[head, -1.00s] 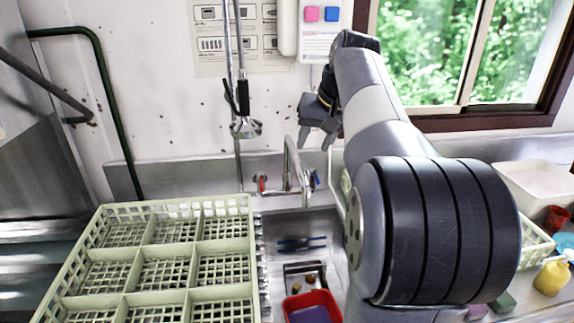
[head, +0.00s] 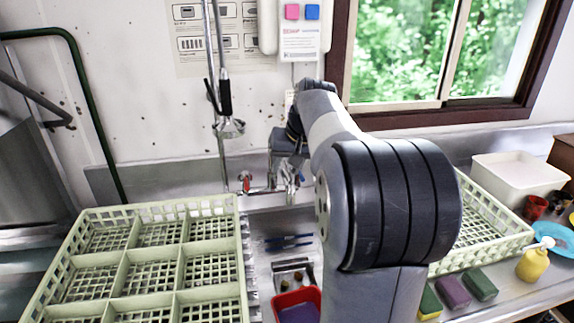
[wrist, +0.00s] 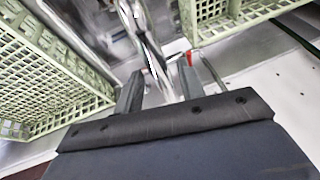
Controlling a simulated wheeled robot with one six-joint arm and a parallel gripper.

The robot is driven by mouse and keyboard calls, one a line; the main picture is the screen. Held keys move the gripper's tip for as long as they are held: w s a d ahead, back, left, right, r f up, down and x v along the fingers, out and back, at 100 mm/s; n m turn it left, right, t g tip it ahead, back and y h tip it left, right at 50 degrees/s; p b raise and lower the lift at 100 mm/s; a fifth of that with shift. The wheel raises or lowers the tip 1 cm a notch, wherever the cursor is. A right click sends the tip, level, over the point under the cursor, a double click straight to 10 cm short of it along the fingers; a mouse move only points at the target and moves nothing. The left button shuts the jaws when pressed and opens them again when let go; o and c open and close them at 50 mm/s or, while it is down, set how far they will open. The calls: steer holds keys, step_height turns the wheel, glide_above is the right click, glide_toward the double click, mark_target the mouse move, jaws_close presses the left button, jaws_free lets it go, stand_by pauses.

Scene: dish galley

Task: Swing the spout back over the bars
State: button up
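The chrome spout (head: 291,186) of the wall tap stands over the sink, mostly hidden behind my gripper in the head view. In the wrist view the spout (wrist: 152,45) shows as a bright tube running between my fingers. My gripper (head: 287,160) is at the spout's upper part. In the wrist view my gripper (wrist: 168,72) has its fingers apart on either side of the tube, with gaps visible; contact cannot be told. Dark blue bars (head: 288,242) lie across the sink below. The tap's red handle (head: 246,181) also shows in the wrist view (wrist: 188,58).
A pale green divided rack (head: 122,255) stands left of the sink. A red tub (head: 298,305) sits in front. A spray hose (head: 226,105) hangs at the wall, close left of my gripper. A green basket (head: 490,225) stands at right.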

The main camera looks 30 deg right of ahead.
jaws_close()
stand_by(0.4)
